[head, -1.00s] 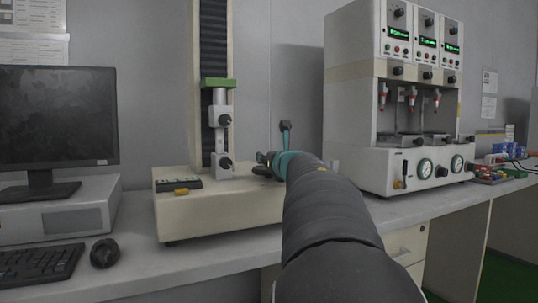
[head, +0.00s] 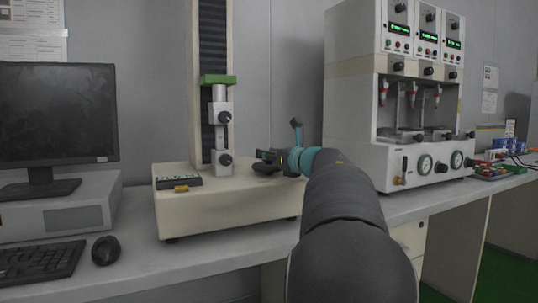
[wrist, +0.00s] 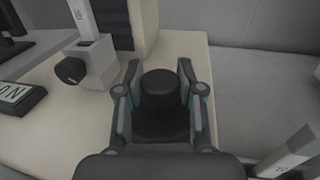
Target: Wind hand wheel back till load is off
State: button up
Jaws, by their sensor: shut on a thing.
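The test stand (head: 228,210) is a cream base with a tall column and stands on the bench. Its hand wheel is a dark disc (head: 265,168) on top of the base, right of the column. In the wrist view a black round knob (wrist: 160,84) stands up from the dark wheel. My gripper (head: 277,158) is shut on the knob. In the wrist view my gripper's fingers (wrist: 160,98) lie on its left and right sides. Two grey clamps with black knobs (head: 222,130) sit one above the other at the column, apart from each other. The wheel's near side is partly hidden.
A small keypad display (head: 178,182) sits on the base's left front. A monitor (head: 55,115), keyboard (head: 42,264) and mouse (head: 105,250) are to the left. A large tester cabinet (head: 350,110) stands close on the right. The wall is behind.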

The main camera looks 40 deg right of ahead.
jog(key=shift+r, duration=0.1)
jog(key=o, duration=1.2)
jog(key=shift+c, duration=0.2)
jog(key=s, duration=1.2)
jog(key=shift+a, duration=0.15)
